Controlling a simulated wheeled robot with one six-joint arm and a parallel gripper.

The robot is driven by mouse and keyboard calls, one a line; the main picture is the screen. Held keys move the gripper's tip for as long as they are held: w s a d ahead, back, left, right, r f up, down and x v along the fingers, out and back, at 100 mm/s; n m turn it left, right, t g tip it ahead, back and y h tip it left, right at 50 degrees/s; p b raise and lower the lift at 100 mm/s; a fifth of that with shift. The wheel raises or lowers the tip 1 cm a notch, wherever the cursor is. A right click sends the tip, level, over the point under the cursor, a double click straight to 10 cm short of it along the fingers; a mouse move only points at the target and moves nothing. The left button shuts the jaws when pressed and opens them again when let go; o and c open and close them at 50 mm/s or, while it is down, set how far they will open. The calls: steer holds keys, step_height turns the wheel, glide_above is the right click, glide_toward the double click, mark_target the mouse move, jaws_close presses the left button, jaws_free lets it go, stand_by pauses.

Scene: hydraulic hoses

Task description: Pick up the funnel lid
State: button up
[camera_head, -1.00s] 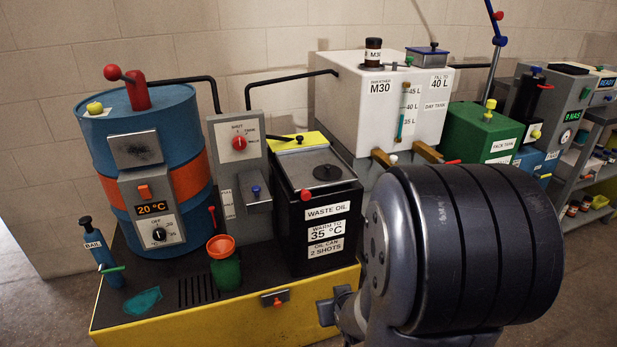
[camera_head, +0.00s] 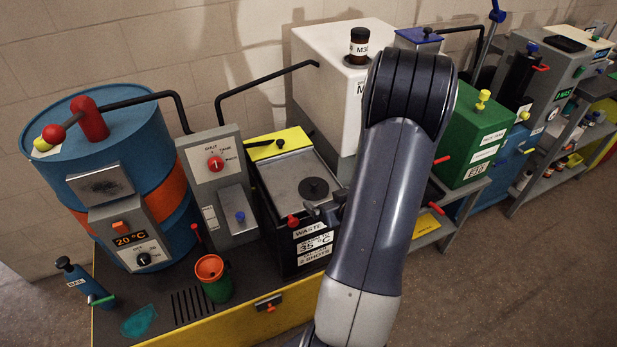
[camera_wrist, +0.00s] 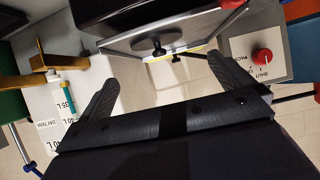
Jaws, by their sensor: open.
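A round black lid with a small knob (camera_head: 314,188), which I take for the funnel lid, lies on the grey top of the black waste oil box (camera_head: 308,240). In the wrist view the black lid (camera_wrist: 158,48) appears small, beyond and between my fingers, edge-on. My gripper (camera_head: 326,211) is near the front right corner of the box top, just in front of the lid and partly hidden by my arm. In the wrist view my gripper (camera_wrist: 162,70) has its two fingers wide apart, with nothing between them.
A red knob (camera_head: 292,221) sits at the box's front edge, close to my gripper. A grey panel with a red dial (camera_head: 215,164) and a blue drum (camera_head: 130,140) stand left. A green cup with orange funnel (camera_head: 210,268) stands front left. The white M30 tank (camera_head: 325,75) rises behind.

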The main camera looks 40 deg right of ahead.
mark_target(315, 187)
steer(key=x, duration=0.4)
steer(key=shift+w+f, duration=0.1)
steer(key=shift+d+p+x, duration=0.2)
steer(key=shift+p+x, duration=0.65)
steer(key=shift+x, duration=1.75)
steer(key=shift+c, duration=0.2)
steer(key=c, duration=0.9)
steer(key=shift+r, duration=0.25)
